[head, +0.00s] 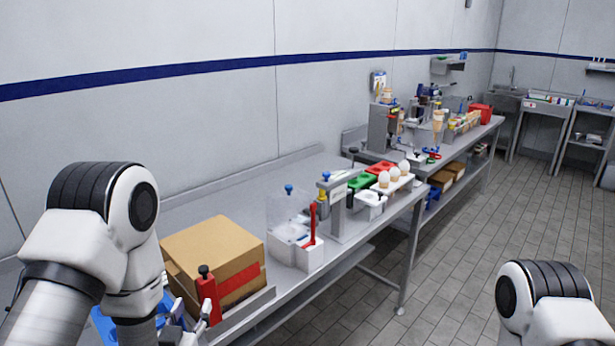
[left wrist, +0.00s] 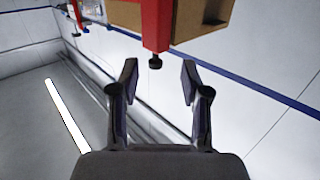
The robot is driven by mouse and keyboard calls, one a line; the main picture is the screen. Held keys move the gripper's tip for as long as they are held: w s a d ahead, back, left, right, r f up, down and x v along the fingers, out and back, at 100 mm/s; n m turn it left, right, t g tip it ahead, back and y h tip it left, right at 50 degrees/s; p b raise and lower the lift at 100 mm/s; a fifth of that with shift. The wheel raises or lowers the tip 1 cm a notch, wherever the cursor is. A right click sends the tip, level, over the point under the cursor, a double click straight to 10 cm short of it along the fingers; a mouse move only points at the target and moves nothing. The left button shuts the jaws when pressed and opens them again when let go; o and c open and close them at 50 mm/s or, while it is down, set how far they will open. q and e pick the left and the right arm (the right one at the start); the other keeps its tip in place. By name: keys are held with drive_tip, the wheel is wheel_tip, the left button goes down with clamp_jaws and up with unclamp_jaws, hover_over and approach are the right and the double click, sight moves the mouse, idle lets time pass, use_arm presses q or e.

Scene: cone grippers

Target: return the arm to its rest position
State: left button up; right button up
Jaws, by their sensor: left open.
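My left arm (head: 105,230) reaches in from the left of the head view. My left gripper (head: 190,325) is low in that view, partly hidden by the arm, beside a red upright piece with a black knob (head: 207,290) at the front of a cardboard box. In the left wrist view my left gripper (left wrist: 159,82) has its two fingers spread with nothing between them. The red piece (left wrist: 156,25) and its black knob lie just beyond the fingertips, apart from them. Part of my right arm (head: 545,300) shows at lower right; its gripper is out of view.
The cardboard box (head: 205,250) stands on the near metal table (head: 240,192), close to my left arm. A blue item (head: 105,325) is partly hidden by the arm. Dispensers, a white holder (head: 310,254) and egg-like items (head: 384,179) stand farther along. The floor (head: 470,240) at right is clear.

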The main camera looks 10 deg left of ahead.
use_arm(q)
drive_tip(key=s+f+g+h, duration=0.1)
drive_tip(key=s+f+g, duration=0.35)
drive_tip(key=f, duration=0.55)
drive_tip(key=s+f+g, duration=0.3)
drive_tip(key=s+f, duration=0.3)
drive_tip(key=f, duration=0.4)
drive_tip(key=s+d+f+g, duration=0.1)
drive_tip(key=s+f+g, duration=0.1)
drive_tip(key=s, duration=0.3)
drive_tip(key=s+f+g, duration=0.3)
drive_tip(key=s+g, duration=0.1)
drive_tip(key=s, duration=0.2)
drive_tip(key=s+d+f+m+g+h, duration=0.1)
drive_tip(key=s+f+g, duration=0.1)
drive_tip(key=s, duration=0.4)
drive_tip(key=shift+d+f+g, duration=0.35)
drive_tip(key=shift+g, duration=0.5)
